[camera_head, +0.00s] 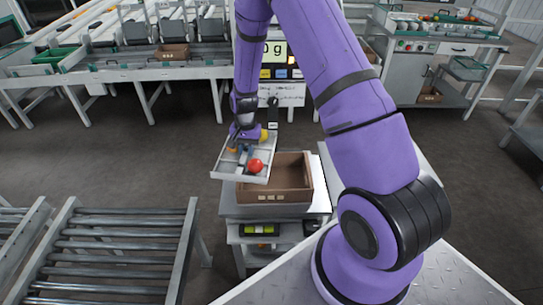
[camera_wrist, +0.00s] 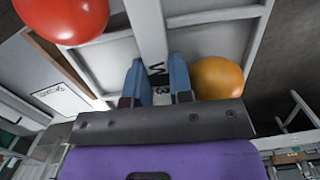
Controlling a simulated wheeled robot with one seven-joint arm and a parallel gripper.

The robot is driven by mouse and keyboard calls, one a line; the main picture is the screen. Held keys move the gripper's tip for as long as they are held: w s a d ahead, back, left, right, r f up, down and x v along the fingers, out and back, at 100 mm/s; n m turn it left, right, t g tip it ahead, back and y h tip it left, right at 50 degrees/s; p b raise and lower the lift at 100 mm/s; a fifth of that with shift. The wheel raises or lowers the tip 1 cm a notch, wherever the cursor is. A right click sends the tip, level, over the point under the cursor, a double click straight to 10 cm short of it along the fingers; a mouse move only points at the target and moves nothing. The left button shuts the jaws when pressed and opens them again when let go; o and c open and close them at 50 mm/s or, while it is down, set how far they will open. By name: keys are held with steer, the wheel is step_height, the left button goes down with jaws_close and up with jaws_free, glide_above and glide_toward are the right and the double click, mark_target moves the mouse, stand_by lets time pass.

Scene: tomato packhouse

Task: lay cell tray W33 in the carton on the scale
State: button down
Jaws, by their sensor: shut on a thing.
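Cell tray W33 (camera_head: 217,172) is a pale grey tray with dividers, held in the air at the left of the carton and partly over it. Red (camera_head: 256,165) and orange (camera_head: 232,149) tomatoes sit in it; a yellow one shows at its far right. My gripper (camera_head: 243,153) is shut on the tray's middle divider. In the wrist view the blue fingers (camera_wrist: 158,80) straddle that divider, partly hiding its lettering. The open brown carton (camera_head: 272,196) stands on the scale (camera_head: 229,209); its visible inside looks empty. The tray and my arm hide part of it.
The scale's display (camera_head: 275,50) stands behind the carton, partly hidden by my arm. A roller conveyor (camera_head: 115,250) is at the front left. A sorting line (camera_head: 130,74) runs across the back. Open floor lies between.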

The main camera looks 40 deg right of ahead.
mark_target(270, 152)
steer(key=s+d+f+m, duration=0.1)
steer(key=d+m, duration=0.1)
steer(key=m, duration=0.2)
steer(key=s+d+f+m+t, duration=0.1)
steer(key=d+m, duration=0.2)
steer(key=m, duration=0.2)
steer(key=s+d+f+m, duration=0.1)
steer(key=d+m, duration=0.1)
steer(key=m, duration=0.3)
steer(key=shift+s+d+f+t, duration=0.2)
steer(key=shift+d+f+t, duration=0.05)
steer(key=shift+t, duration=0.05)
steer(key=shift+s+d+f+m, duration=0.15)
steer(key=shift+d+f+m, duration=0.15)
steer(key=shift+f, duration=1.8)
steer(key=shift+s+d+f+m, duration=0.15)
steer(key=shift+f+m, duration=0.3)
steer(key=shift+f, duration=1.6)
steer(key=shift+s+d+f+m, duration=0.1)
steer(key=shift+d+f+m, duration=0.25)
steer(key=shift+f, duration=1.75)
steer(key=shift+f, duration=0.65)
steer(key=c, duration=0.9)
jaws_free()
steer(key=shift+c, duration=0.2)
steer(key=c, duration=0.3)
steer(key=shift+r, duration=0.15)
steer(key=shift+r, duration=4.05)
